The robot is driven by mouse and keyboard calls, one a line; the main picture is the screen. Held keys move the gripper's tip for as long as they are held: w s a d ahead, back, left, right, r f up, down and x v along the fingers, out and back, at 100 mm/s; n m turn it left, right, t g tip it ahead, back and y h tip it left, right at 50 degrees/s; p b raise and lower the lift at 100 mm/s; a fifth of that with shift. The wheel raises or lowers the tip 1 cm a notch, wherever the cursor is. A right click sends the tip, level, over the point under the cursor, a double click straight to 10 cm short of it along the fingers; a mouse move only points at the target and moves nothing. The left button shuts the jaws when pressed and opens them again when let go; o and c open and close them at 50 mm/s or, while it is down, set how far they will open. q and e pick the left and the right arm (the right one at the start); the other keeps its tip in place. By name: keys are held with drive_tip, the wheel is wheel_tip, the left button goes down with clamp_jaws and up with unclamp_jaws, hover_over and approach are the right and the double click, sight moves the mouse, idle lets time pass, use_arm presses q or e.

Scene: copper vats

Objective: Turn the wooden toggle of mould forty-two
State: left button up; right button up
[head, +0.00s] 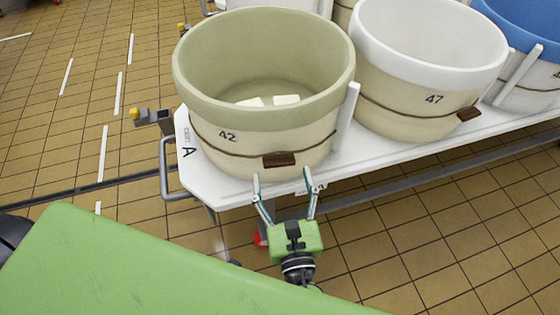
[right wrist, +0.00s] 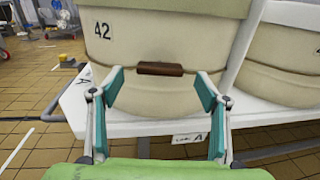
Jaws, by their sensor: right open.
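Mould forty-two (head: 222,140) is a round beige tub with a greenish rim at the left end of a white cart; it also shows in the right wrist view (right wrist: 130,50). A dark cord runs around it, with the brown wooden toggle (head: 281,159) on its front, lying about level. In the right wrist view the toggle (right wrist: 160,69) lies beyond and between the fingertips. My right gripper (head: 284,175) is open and empty, just in front of the tub and slightly below the toggle, apart from it. My left gripper does not show.
The white cart top (head: 228,192) has a metal handle (head: 170,170) at its left end. Mould forty-seven (head: 410,100) stands right of forty-two, with a white upright bar (head: 346,112) between them. A blue tub (head: 525,25) is farther right. Tiled floor is open at left.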

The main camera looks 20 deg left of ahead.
sight(280, 165)
drive_tip(key=x, duration=0.5)
drive_tip(key=c, duration=1.1)
